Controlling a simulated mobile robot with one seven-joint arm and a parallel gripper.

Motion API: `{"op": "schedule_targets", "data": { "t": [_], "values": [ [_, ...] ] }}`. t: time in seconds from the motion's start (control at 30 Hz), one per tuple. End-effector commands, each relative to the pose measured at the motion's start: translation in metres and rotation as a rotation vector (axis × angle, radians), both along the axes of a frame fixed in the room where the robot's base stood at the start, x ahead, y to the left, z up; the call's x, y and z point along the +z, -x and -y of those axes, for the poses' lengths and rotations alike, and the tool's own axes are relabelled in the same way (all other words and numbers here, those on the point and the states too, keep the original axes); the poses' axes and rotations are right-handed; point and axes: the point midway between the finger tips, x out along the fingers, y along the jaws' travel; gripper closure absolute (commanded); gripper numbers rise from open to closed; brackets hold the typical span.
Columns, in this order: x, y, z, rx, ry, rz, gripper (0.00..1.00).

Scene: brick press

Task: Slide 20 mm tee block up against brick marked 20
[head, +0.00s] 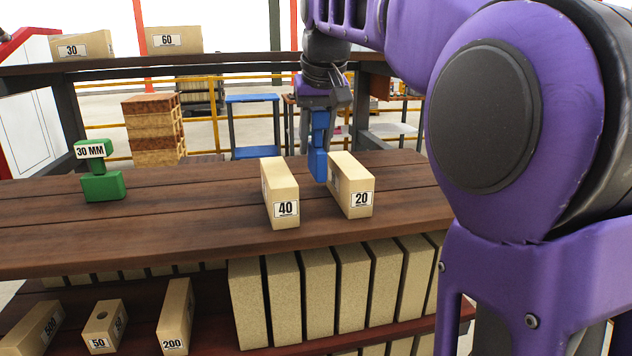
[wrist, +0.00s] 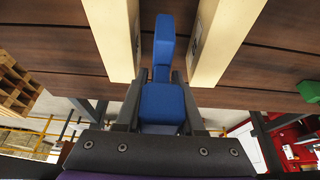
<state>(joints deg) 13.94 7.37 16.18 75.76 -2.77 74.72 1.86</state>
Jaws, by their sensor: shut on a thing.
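The blue tee block (head: 318,164) is upright over the plank table, in the gap between the brick marked 20 (head: 349,184) and the brick marked 40 (head: 279,190). My gripper (head: 319,118) is shut on its upper part from above. In the wrist view the tee block (wrist: 163,48) lies between two pale bricks, closer to the left one, which is the brick marked 20 (wrist: 112,35). A narrow gap seems to show there; contact is hard to judge. The brick marked 40 (wrist: 225,35) is on the right. The tee block's size mark is not visible.
A green tee block labelled 30 MM (head: 102,186) stands at the table's left. Bricks marked 30 (head: 82,46) and 60 (head: 174,40) sit on the raised rear beam. More bricks fill the shelf (head: 350,290) below. The table (head: 190,210) is clear between the green block and brick 40.

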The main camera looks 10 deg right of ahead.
Motion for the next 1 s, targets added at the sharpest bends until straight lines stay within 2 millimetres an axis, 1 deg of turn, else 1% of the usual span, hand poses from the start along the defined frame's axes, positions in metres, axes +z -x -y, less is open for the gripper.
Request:
{"op": "schedule_targets", "data": {
  "t": [0.13, 0.27, 0.4, 0.7, 0.87, 0.9, 0.97, 1.0],
  "values": [
    [-0.015, 0.000, 0.001, -0.001, 0.001, 0.000, 1.00],
    [-0.038, 0.001, 0.001, -0.001, 0.001, -0.001, 1.00],
    [-0.051, 0.001, 0.000, 0.000, 0.001, 0.001, 1.00],
    [-0.054, 0.000, 0.000, 0.000, 0.001, 0.002, 1.00],
    [-0.059, 0.000, 0.000, 0.000, 0.001, 0.002, 1.00],
    [-0.058, 0.000, 0.000, 0.000, 0.001, 0.002, 0.58],
    [-0.058, 0.000, 0.000, 0.000, 0.001, 0.001, 0.47],
    [-0.058, 0.000, 0.000, 0.000, 0.001, 0.001, 0.40]
  ]
}}
